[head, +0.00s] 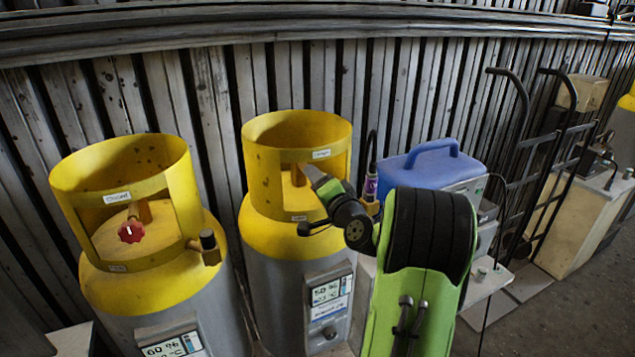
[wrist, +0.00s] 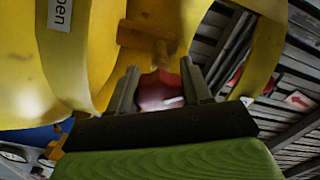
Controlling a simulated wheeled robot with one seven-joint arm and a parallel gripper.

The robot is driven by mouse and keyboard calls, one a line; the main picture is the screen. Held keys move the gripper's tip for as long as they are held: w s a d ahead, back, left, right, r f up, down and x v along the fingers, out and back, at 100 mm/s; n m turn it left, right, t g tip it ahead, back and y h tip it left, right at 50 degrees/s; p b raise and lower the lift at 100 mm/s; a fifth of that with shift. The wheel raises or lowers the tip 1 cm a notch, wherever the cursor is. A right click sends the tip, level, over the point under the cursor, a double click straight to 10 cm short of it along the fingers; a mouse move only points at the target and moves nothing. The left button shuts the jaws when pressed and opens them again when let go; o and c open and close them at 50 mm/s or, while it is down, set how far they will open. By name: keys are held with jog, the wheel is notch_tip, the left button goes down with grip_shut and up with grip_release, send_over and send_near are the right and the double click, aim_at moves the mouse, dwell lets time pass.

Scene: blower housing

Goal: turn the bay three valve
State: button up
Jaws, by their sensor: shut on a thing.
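A red valve knob (wrist: 158,90) sits between my gripper's two fingers (wrist: 158,68) in the wrist view, below a yellow-brown valve stem (wrist: 150,42). The fingers are shut on it, one on each side. In the head view my gripper (head: 316,176) reaches into the collar opening of the middle yellow-and-grey cylinder (head: 295,239); the gripper hides its knob there. A label ending in "pen" (wrist: 60,14) is on the collar in the wrist view. The left cylinder (head: 140,290) has its own red knob (head: 131,231), apart from my gripper. I cannot read which is bay three.
The yellow collar (wrist: 85,60) stands close around my fingers. A blue case (head: 425,170) is right of the middle cylinder, then a black hand truck (head: 545,150) and a beige box unit (head: 575,215). A slatted wall (head: 215,110) runs behind. Floor (head: 560,315) is clear at lower right.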

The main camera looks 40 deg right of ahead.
jog(key=m+p, duration=0.1)
jog(key=m, duration=0.3)
jog(key=shift+f+m+p, duration=0.1)
jog(key=shift+m+p, duration=0.45)
jog(key=shift+m, duration=1.15)
jog(key=o, duration=1.1)
jog(key=shift+c, duration=0.2)
